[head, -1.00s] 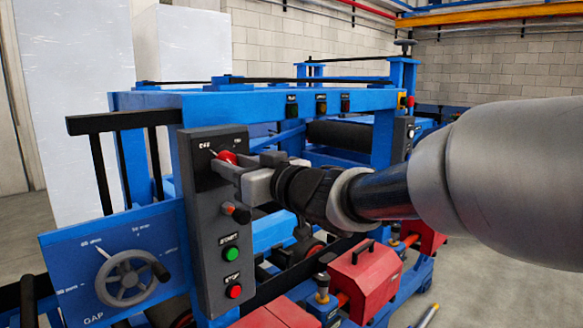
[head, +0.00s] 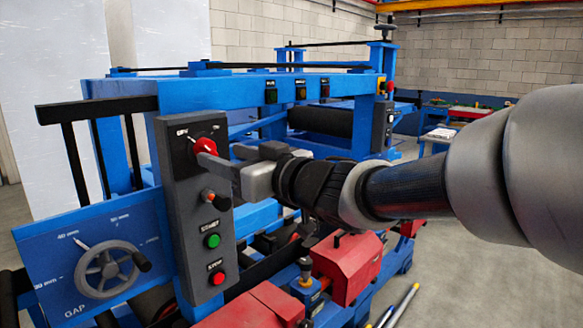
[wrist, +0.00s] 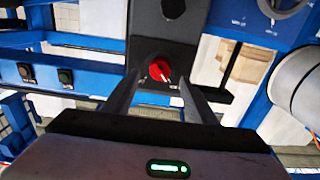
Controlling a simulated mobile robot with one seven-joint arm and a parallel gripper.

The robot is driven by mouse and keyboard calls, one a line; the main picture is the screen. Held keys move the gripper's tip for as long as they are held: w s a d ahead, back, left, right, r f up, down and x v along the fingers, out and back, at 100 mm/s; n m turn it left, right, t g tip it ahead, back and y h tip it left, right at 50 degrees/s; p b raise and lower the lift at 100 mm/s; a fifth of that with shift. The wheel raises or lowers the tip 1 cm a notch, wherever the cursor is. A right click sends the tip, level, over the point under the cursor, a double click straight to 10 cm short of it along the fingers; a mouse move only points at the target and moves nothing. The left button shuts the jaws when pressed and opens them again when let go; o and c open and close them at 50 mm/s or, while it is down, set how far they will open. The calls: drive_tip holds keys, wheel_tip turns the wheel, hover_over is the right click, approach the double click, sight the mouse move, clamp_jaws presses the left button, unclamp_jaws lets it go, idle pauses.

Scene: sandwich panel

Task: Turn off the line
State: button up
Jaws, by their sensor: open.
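A grey control box (head: 190,215) stands on the front post of the blue machine. A red rotary knob (head: 205,147) sits on its black top plate, with small labels I cannot read surely. It also shows in the wrist view (wrist: 158,70), lying between and beyond my fingertips, with a pale pointer mark slanting to the lower right. My gripper (head: 222,166) is open in front of the knob; whether a finger touches it I cannot tell. Below are a dark selector with an orange-red side (head: 215,200), a green START button (head: 212,241) and a red STOP button (head: 217,278).
A GAP handwheel (head: 108,269) is on the blue plate at the left. Black rails (head: 95,105) stick out beside the box. Red covers (head: 345,265) lie below my arm. Grey floor is open at the right.

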drive_tip(key=p+v, duration=0.1)
drive_tip(key=v, duration=1.1)
drive_tip(key=shift+s, duration=0.2)
drive_tip(key=shift+d, duration=0.15)
drive_tip(key=w+d+m+t+h+p, duration=0.35)
drive_tip(key=d+m+h, duration=0.45)
drive_tip(key=d+h, duration=0.6)
drive_tip(key=s+d+f+m+g+h+p, duration=0.1)
drive_tip(key=s+d+f+m+g+p, duration=0.15)
drive_tip(key=s+d+f+g, duration=0.3)
drive_tip(key=s+a+f+g+y+p, duration=0.1)
drive_tip(key=s+f+g, duration=0.3)
drive_tip(key=s, duration=0.7)
drive_tip(key=shift+s+a+f, duration=0.3)
drive_tip(key=shift+s+f, duration=0.1)
drive_tip(key=shift+f, duration=0.35)
